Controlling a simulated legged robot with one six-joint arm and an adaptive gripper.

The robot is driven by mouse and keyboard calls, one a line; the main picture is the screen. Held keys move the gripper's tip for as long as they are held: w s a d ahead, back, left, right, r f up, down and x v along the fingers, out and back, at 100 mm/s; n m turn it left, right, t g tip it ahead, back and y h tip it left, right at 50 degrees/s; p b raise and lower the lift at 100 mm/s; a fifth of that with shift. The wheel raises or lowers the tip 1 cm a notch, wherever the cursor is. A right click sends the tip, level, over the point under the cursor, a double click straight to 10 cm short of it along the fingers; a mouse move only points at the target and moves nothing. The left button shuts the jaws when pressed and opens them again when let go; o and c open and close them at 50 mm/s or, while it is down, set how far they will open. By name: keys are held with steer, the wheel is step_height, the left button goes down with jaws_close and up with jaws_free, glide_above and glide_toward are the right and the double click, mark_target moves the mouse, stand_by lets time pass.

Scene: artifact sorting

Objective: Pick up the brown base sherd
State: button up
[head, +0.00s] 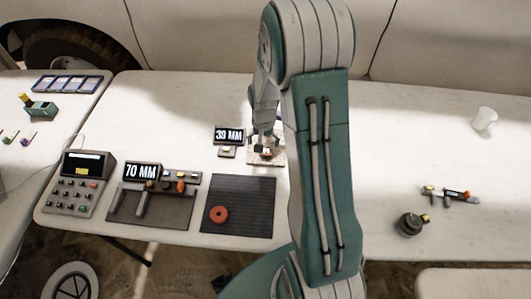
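My gripper (265,139) is small in the picture and partly hidden by my arm. It points down over a small pale tray or board (252,159) near the middle of the table. Small light and brownish bits show around the fingertips, too small to tell apart. I cannot tell which is the brown base sherd, nor whether the fingers are open or touch anything. A reddish ring-shaped piece (220,214) lies flat on the dark ribbed mat (252,200), apart from my gripper.
Displays reading "39 MM" (229,134) and "70 MM" (142,171) stand left of my gripper. A keypad device (78,184) sits at the table's left. A white cup (484,119) and a dark round weight-like object (410,224) stand right. The table between cup and arm is clear.

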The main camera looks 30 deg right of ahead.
mark_target(266, 154)
steer(key=f, duration=0.4)
steer(key=d+f, duration=0.1)
steer(key=f, duration=0.1)
steer(key=shift+c, duration=0.3)
steer(key=shift+a, duration=0.1)
steer(key=c, duration=0.9)
